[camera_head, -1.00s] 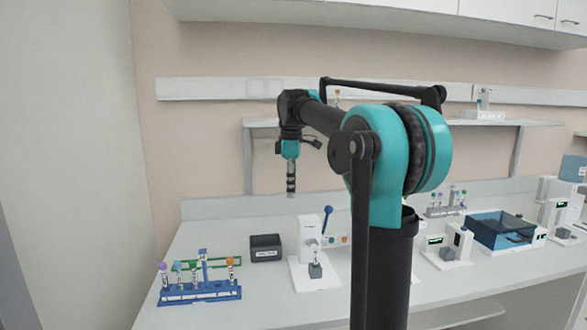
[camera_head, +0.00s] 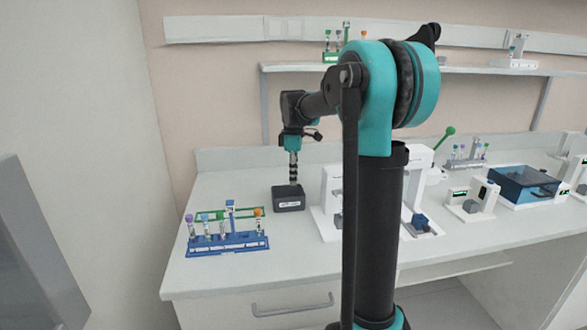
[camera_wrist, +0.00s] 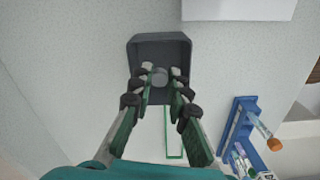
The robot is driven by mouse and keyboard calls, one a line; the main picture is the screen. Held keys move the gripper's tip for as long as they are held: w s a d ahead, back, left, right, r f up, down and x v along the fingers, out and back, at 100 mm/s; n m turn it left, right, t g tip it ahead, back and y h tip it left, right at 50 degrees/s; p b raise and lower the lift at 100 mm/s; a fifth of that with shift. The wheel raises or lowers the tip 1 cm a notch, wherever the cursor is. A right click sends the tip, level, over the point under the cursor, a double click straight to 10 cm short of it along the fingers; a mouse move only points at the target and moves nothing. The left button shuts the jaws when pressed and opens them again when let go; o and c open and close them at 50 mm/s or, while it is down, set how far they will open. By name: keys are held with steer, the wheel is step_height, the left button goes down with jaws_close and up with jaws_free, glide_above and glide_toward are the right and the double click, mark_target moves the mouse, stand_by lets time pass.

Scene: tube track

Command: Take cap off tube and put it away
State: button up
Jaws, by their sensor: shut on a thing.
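My gripper (camera_head: 293,181) points straight down over the small dark grey bin (camera_head: 289,205), with its tips at or just inside the opening. In the wrist view my fingers (camera_wrist: 160,80) are shut on a small round grey cap (camera_wrist: 159,75). The bin (camera_wrist: 159,42) lies directly behind the cap there, and its open inside looks otherwise empty. I cannot tell whether the cap touches the bin floor. The tube that the cap came from cannot be made out; my arm partly hides the white devices.
A blue rack (camera_head: 229,245) with several capped tubes stands left of the bin, near the front. A white device (camera_head: 329,207) stands close on the bin's right. Another white device with a green lever (camera_head: 445,138) is beyond my arm. A blue box (camera_head: 523,185) stands far right.

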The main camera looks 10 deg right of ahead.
steer(key=shift+f, duration=0.8)
steer(key=o, duration=0.8)
step_height(320, 180, up, 12)
steer(key=shift+r, duration=0.1)
